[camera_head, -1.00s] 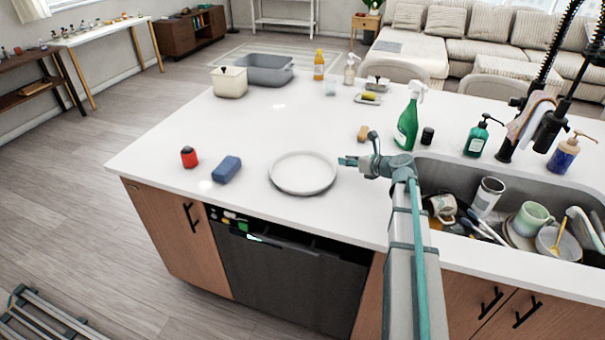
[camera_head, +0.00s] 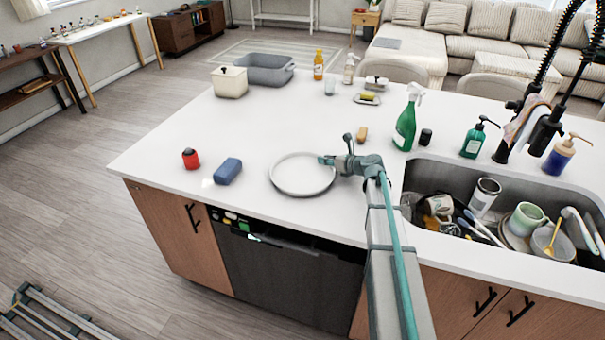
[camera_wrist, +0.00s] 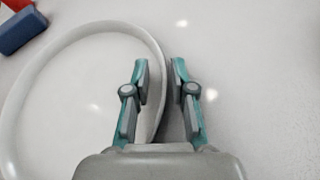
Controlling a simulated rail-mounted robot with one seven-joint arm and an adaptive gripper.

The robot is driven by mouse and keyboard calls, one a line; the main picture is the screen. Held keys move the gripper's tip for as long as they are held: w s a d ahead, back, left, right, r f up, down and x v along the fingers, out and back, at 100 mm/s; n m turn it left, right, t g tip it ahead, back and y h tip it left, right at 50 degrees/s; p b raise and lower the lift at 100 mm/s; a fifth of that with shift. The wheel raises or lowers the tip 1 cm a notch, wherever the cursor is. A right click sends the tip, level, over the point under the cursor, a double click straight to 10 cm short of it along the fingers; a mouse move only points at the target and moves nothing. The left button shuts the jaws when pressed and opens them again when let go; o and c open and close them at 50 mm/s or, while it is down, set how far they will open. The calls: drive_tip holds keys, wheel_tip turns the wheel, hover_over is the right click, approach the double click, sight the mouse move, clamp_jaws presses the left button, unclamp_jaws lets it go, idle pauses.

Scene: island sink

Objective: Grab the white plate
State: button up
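The white plate (camera_head: 297,176) lies flat on the white counter, left of the sink. In the wrist view the plate (camera_wrist: 75,105) fills the left and middle of the picture. My gripper (camera_head: 322,160) is at the plate's right rim. In the wrist view my gripper (camera_wrist: 160,78) has its two fingers apart, one on each side of the rim. The left finger is over the plate's inside and the right finger is outside it. A narrow gap shows between the rim and the fingers, so it is open. Whether the fingertips touch the counter cannot be told.
A blue sponge-like block (camera_head: 228,171) and a red item (camera_head: 190,158) lie left of the plate. The sink (camera_head: 408,178) with dishes is at the right. The counter behind the plate is clear.

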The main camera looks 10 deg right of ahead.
clamp_jaws()
drive_tip(key=shift+r, duration=0.15)
idle(0.4)
